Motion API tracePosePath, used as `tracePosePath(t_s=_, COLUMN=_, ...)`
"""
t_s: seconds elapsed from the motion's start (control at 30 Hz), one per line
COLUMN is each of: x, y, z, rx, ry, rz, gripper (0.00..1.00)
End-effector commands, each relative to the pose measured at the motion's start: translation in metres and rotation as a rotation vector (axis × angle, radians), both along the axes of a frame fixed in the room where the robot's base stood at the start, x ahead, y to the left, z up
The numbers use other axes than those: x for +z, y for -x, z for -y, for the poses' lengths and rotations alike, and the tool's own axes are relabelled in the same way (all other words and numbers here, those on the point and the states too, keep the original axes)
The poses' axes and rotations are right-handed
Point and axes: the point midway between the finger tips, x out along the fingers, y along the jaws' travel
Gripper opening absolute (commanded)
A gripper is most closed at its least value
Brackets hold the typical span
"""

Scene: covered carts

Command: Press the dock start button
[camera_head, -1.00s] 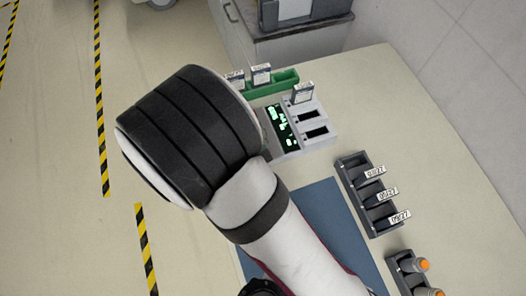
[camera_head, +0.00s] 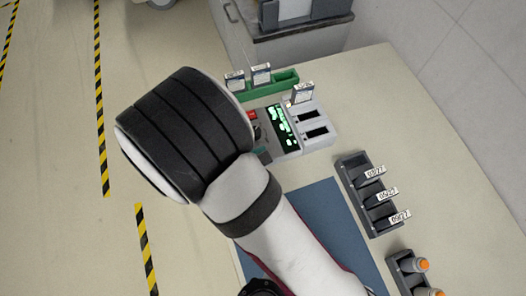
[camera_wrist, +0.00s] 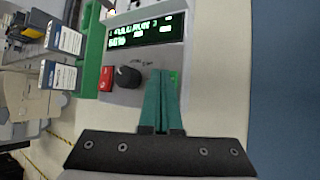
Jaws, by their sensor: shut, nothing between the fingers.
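The grey dock (camera_head: 317,137) stands on the table with a lit display (camera_head: 283,126); the display also shows in the wrist view (camera_wrist: 146,33). Beside the display are a red button (camera_wrist: 106,79) and a black knob (camera_wrist: 127,77). The red button also shows in the head view (camera_head: 251,115). No label marks a start button that I can read. My gripper (camera_wrist: 164,72) is shut and empty, its teal fingers together over the dock's panel, right of the knob in the wrist view. They hide part of the panel; I cannot tell whether they touch it.
A green tray (camera_head: 285,79) with two upright cards stands behind the dock. One card (camera_head: 302,94) stands in a dock slot; two slots look empty. A dark rack (camera_head: 352,180) with labelled packs and another with orange-topped items stand right. A blue mat (camera_head: 325,210) lies in front.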

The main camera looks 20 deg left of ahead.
Motion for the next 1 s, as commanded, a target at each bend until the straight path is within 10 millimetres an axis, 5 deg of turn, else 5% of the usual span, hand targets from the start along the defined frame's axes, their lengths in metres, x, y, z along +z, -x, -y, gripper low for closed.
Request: tracePosePath(t_s=1.0, x=0.024, y=0.0, z=-0.001, rx=-0.001, ry=-0.003, rz=0.001, gripper=0.0)
